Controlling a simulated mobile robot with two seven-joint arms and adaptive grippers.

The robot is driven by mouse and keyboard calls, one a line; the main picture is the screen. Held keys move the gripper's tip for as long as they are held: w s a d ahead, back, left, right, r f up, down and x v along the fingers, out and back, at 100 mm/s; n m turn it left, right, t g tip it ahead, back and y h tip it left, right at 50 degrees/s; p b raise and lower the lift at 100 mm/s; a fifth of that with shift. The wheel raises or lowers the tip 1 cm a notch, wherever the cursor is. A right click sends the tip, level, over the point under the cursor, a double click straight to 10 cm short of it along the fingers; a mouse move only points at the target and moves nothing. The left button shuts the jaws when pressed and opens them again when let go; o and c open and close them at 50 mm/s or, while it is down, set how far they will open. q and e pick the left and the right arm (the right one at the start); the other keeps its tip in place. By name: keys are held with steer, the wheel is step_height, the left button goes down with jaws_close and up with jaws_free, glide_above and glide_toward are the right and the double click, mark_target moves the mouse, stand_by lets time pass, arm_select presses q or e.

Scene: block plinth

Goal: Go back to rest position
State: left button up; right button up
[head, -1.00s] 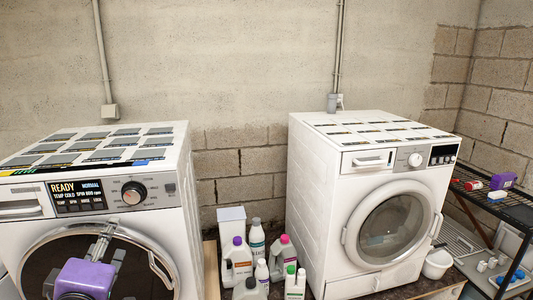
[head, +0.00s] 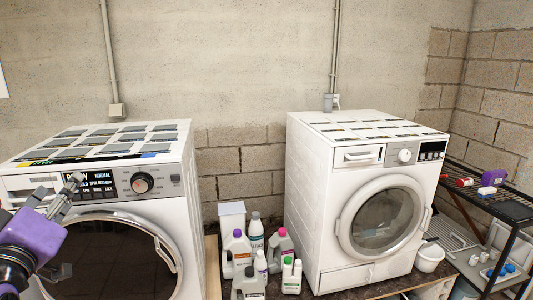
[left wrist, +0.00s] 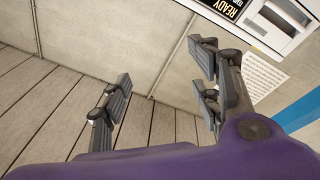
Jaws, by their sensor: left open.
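My left gripper (head: 58,192) is at the left edge of the head view, with its purple body low and its grey fingers pointing up and right. It overlaps the lower left of the left washing machine's control panel (head: 142,183) in the picture. In the left wrist view my left gripper (left wrist: 163,70) has its fingers spread apart with nothing between them. My right gripper is not in view.
The left washing machine (head: 187,235) has a dark round door. Another white machine (head: 305,205) stands to the right. Several detergent bottles (head: 237,250) stand between them. A black wire shelf (head: 510,208) is at the far right. Wood planks (left wrist: 45,110) show in the wrist view.

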arm_select(q)
step_height(320, 180, up, 8)
steer(key=a+m+t, duration=0.1)
steer(key=m, duration=0.3)
step_height(320, 180, down, 34)
steer(key=s+d+m+g+h, duration=0.2)
steer(key=m+g, duration=0.4)
steer(key=s+d+f+m+g+h, duration=0.1)
steer(key=s+d+f+m+g, duration=0.2)
steer(key=s+f, duration=1.1)
steer(key=s+d+f+m+g+h, duration=0.1)
steer(key=s+d+f+m+g, duration=0.25)
steer(key=s+f, duration=1.1)
steer(key=w+d+f+n, duration=0.1)
steer(key=w+d+n, duration=0.1)
steer(key=d, duration=0.6)
steer(key=w+d+n+t, duration=0.1)
steer(key=w+d+n, duration=0.2)
steer(key=d, duration=0.4)
steer(key=shift+w+d+f+n+h, duration=0.3)
steer(key=shift+d+f+n+h, duration=0.1)
steer(key=shift+n, duration=0.25)
steer(key=shift+a, duration=0.15)
